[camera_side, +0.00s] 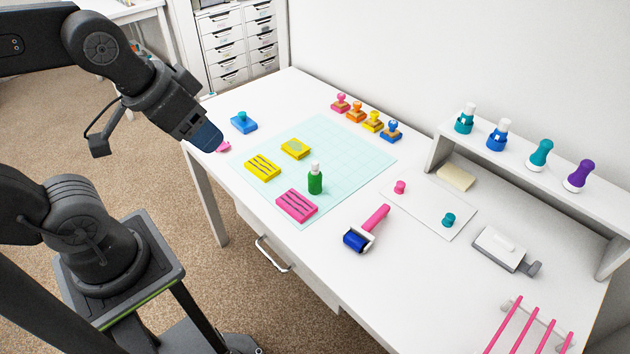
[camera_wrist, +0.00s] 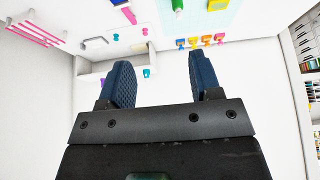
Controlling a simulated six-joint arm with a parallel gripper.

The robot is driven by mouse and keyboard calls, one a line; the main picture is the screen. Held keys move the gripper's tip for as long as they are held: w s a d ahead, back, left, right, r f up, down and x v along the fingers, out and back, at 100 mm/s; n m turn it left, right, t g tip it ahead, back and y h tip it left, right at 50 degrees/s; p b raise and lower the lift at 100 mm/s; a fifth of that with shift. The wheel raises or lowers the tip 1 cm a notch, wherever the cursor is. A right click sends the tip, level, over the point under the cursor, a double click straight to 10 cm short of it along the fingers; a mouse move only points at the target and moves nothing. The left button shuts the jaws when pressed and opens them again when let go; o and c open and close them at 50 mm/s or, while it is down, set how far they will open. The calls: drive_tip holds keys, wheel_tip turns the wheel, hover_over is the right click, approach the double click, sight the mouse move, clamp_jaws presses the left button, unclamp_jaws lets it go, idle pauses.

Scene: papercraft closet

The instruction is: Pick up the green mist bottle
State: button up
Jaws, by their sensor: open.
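The green mist bottle (camera_side: 315,180) stands upright on the pale teal grid mat (camera_side: 345,148). It has a green body and a white cap. It also shows at the top edge of the wrist view, as a green shape (camera_wrist: 178,5). My gripper (camera_side: 212,143) is at the left end of the table in the side view, well apart from the bottle and higher than it. In the wrist view its two blue textured fingers (camera_wrist: 160,78) are spread with nothing between them.
A pink block (camera_side: 297,205) and yellow blocks (camera_side: 263,166) lie near the bottle on the mat. A brayer (camera_side: 367,230) lies to its right. Several stamps (camera_side: 366,118) line the back edge. A shelf (camera_side: 520,165) with bottles and stamps stands at right.

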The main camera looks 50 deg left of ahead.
drive_tip(key=shift+o, duration=0.9)
drive_tip(key=n+g+y, duration=0.3)
drive_tip(key=n, duration=0.6)
hover_over(315, 170)
drive_tip(key=s+d, duration=0.3)
drive_tip(key=s, duration=0.1)
wheel_tip(315, 170, down, 17)
drive_tip(key=x, duration=0.5)
drive_tip(key=w+x, duration=0.1)
drive_tip(key=x, duration=0.1)
drive_tip(key=shift+a+f, duration=0.2)
drive_tip(key=shift+a, duration=0.05)
drive_tip(key=shift+w+a+f, duration=0.35)
drive_tip(key=shift+w+f, duration=0.1)
drive_tip(key=shift+f, duration=0.4)
drive_tip(key=shift+w+a+f, duration=0.3)
drive_tip(key=shift+w+f, duration=0.15)
drive_tip(key=shift+f, duration=0.45)
drive_tip(key=shift+w+a+f, duration=0.35)
drive_tip(key=shift+w+f, duration=0.1)
drive_tip(key=shift+f, duration=0.4)
